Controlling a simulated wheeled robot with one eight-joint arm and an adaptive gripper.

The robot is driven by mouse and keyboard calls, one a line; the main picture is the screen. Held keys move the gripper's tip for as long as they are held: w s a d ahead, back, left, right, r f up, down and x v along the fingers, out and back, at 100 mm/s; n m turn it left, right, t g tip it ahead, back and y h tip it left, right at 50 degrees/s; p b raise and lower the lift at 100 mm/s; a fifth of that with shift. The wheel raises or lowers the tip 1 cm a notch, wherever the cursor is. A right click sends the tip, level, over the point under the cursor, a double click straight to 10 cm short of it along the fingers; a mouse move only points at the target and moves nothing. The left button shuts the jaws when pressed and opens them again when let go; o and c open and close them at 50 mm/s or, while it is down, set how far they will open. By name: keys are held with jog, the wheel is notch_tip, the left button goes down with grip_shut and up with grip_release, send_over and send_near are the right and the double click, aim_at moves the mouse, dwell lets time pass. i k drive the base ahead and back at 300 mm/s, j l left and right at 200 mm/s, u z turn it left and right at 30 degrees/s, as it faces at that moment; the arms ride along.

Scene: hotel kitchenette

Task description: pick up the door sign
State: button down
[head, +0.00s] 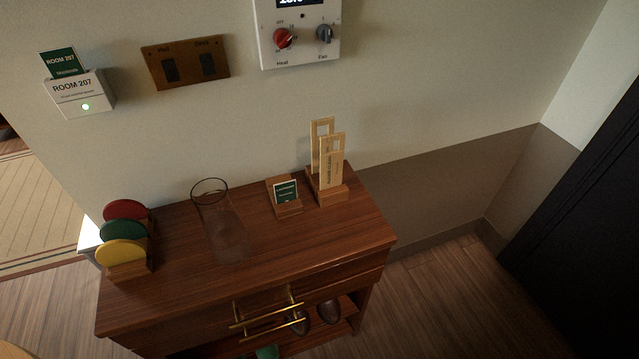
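Two pale wooden door signs (332,168) with rectangular cut-outs at the top stand upright, one behind the other, in a small wooden holder (334,194). The front one has dark lettering running along its length, too small to read. The holder sits at the back right of a brown wooden cabinet top (300,240), close to the wall. The rear sign is partly hidden by the front one. My gripper is not in view.
Left of the signs are a small green card on a wooden stand (288,208), a clear glass vase (215,215) and a rack of red, green and yellow discs (122,253). The cabinet's front right top is clear. Wall controls (300,45) hang above.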

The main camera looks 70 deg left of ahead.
aim_at(330, 162)
jog(key=k+l+u, duration=0.1)
jog(key=u, duration=0.25)
jog(key=k+l+u, duration=0.1)
jog(key=u, duration=0.2)
jog(key=k+u, duration=0.2)
jog(key=u, duration=1.6)
